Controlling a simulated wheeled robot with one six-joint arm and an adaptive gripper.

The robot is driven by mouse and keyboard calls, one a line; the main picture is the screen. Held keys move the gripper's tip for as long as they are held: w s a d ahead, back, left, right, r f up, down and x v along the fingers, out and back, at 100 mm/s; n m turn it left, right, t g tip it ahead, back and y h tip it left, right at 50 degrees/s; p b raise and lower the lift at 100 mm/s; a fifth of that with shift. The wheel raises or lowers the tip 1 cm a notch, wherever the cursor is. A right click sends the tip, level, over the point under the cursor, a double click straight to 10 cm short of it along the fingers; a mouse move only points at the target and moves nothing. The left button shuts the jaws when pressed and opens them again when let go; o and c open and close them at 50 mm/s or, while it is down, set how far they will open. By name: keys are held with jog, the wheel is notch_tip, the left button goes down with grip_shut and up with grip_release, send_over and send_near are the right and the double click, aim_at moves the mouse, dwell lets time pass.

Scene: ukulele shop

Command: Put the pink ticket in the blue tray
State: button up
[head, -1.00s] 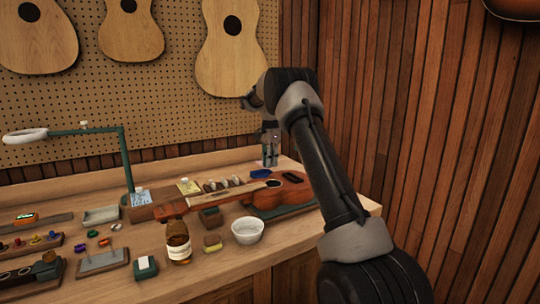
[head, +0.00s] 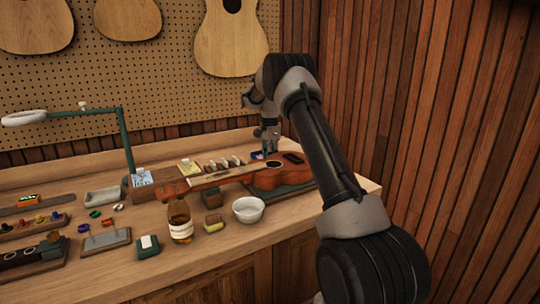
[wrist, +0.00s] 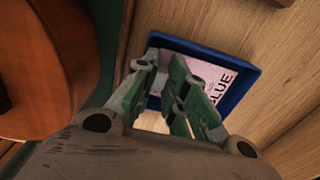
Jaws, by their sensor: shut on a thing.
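The blue tray (head: 254,156) lies on the bench behind the ukulele body. In the wrist view its blue rim (wrist: 245,85) frames the pink ticket (wrist: 210,64), which bears dark letters, partly readable as "LUE". My gripper (head: 268,149) points down at the tray. In the wrist view my gripper (wrist: 166,72) is shut on the pink ticket, with its fingers over the tray. The fingers hide part of the ticket and tray. I cannot tell whether the ticket touches the tray's floor.
The ukulele (head: 240,176) lies close in front of the tray. A white bowl (head: 249,210) and a bottle (head: 180,222) stand nearer the front. A pegboard with guitar bodies rises behind. Bare bench (wrist: 293,95) shows beside the tray.

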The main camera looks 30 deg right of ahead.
jog(key=shift+s+d+f, duration=0.1)
jog(key=shift+s+f, duration=0.3)
jog(key=shift+s, duration=0.1)
dwell(0.4)
jog(key=o, duration=0.8)
jog(key=shift+s+d, duration=0.1)
jog(key=shift+r, duration=0.2)
jog(key=shift+c, duration=0.4)
jog(key=shift+o, duration=1.4)
jog(key=shift+o, duration=0.6)
jog(key=shift+r, duration=0.15)
jog(key=shift+w+r, duration=0.15)
jog(key=shift+r, duration=1.6)
jog(key=shift+w+r, duration=0.1)
jog(key=shift+r, duration=1.6)
